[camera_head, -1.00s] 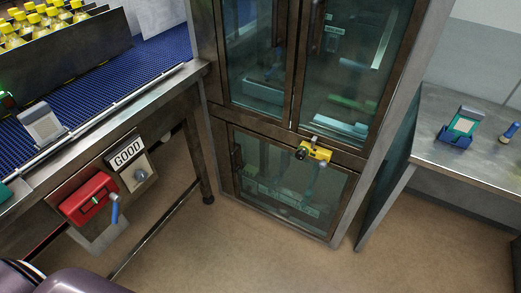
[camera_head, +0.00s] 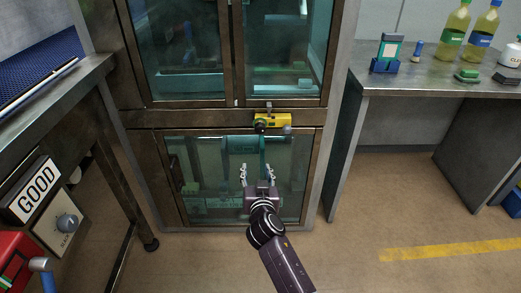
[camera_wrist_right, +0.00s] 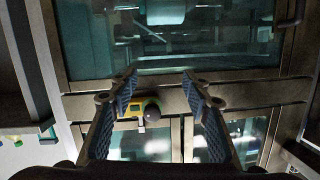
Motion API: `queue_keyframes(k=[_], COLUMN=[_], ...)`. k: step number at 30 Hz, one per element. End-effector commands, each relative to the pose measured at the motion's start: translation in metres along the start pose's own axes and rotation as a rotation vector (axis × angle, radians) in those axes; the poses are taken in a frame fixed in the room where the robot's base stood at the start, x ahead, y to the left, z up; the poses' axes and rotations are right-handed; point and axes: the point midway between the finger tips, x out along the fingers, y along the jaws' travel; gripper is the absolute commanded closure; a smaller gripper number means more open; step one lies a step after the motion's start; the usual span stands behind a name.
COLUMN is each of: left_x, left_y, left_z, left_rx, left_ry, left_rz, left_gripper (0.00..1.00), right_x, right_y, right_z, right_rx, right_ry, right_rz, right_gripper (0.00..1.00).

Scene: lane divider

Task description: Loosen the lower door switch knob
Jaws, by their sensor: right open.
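The door switch is a yellow box (camera_head: 275,120) on the brown metal rail just above the lower glass door (camera_head: 190,150) of the cabinet. A dark round knob (camera_head: 260,126) sticks out at its left end. My right gripper (camera_head: 257,172) is open and empty in front of the lower door, below the switch in the head view. In the right wrist view the yellow box (camera_wrist_right: 134,109) and the black knob (camera_wrist_right: 153,111) show between the spread blue-padded fingers (camera_wrist_right: 160,92), apart from them. My left gripper is not in view.
A metal table (camera_head: 430,80) with bottles and small items stands to the right of the cabinet. A conveyor frame with a GOOD sign (camera_head: 38,190) and a grey dial (camera_head: 68,223) stands on the left. The floor (camera_head: 350,250) before the cabinet is clear.

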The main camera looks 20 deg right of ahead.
Motion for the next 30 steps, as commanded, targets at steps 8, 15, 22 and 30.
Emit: queue_keyframes(k=[8, 15, 22, 30], left_x=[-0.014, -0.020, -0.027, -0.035], left_y=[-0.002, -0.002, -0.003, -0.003], left_z=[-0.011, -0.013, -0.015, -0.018], left_rx=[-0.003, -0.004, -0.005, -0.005], left_ry=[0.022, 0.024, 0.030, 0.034], left_rz=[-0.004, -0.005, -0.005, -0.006], left_gripper=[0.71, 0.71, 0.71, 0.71], right_x=[0.000, 0.020, 0.053, 0.072], right_y=[0.007, 0.009, 0.011, 0.012], right_z=[-0.085, -0.098, -0.104, -0.107], right_rx=[0.117, 0.122, 0.121, 0.121], right_ry=[0.208, 0.221, 0.220, 0.218], right_rz=[0.046, 0.048, 0.047, 0.047], right_gripper=[0.56, 0.56, 0.56, 0.56])
